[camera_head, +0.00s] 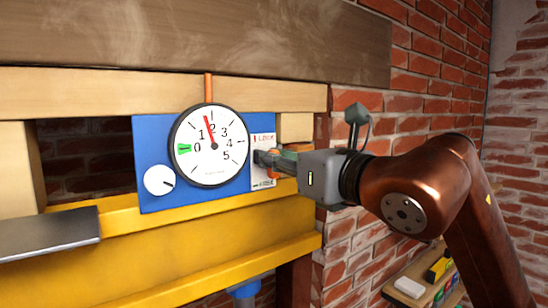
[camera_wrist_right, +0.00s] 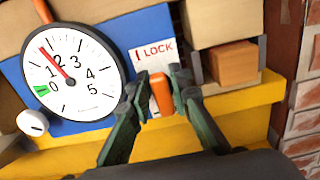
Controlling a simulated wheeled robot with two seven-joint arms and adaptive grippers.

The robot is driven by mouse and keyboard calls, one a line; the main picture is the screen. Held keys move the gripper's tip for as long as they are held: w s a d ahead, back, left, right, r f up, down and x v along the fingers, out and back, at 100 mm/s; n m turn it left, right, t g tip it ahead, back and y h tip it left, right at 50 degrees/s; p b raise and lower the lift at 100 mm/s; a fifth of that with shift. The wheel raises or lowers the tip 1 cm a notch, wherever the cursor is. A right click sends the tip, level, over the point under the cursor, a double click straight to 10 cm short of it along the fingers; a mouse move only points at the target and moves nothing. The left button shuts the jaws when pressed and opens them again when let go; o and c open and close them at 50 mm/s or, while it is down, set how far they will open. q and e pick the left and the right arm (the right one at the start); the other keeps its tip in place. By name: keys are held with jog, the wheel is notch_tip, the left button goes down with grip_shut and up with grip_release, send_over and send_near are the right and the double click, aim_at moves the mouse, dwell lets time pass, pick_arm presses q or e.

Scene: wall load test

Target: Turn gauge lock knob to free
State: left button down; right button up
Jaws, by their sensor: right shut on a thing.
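The lock knob shows as an upright orange grip (camera_wrist_right: 161,93) in the right wrist view, just below the word LOCK on a white label plate (camera_wrist_right: 150,52). My right gripper (camera_wrist_right: 160,84) has its fingers on both sides of the knob and is shut on it. In the head view my right gripper (camera_head: 262,159) reaches the label plate (camera_head: 262,142) from the right and hides most of the knob. Small green lettering shows at the plate's lower end. The round white gauge (camera_head: 209,146) is left of the plate, its red needle between 1 and 2. My left gripper is not in view.
A blue panel (camera_head: 155,143) carries the gauge and a small white dial (camera_head: 159,180). A yellow beam (camera_head: 150,262) runs below it. A brick wall (camera_head: 430,85) stands at right. A small shelf (camera_head: 402,298) with several items is at lower right.

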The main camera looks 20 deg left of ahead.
grip_shut()
jog(key=m+b, duration=0.2)
jog(key=b, duration=0.1)
jog(key=shift+w+d+f+m, duration=0.1)
jog(key=shift+f+m, duration=0.05)
jog(key=shift+m, duration=0.25)
jog(key=shift+w+d+f+m+b, duration=0.1)
jog(key=shift+w+f+m+b, duration=0.05)
jog(key=shift+m+b, duration=2.05)
jog(key=shift+w+d+f+m+b, duration=0.1)
jog(key=shift+f+m+b, duration=0.1)
jog(key=shift+m+b, duration=2)
jog(key=shift+w+d+f+m+b, duration=0.15)
jog(key=shift+m+b, duration=1.15)
jog(key=shift+m, duration=1.8)
jog(key=shift+a, duration=0.1)
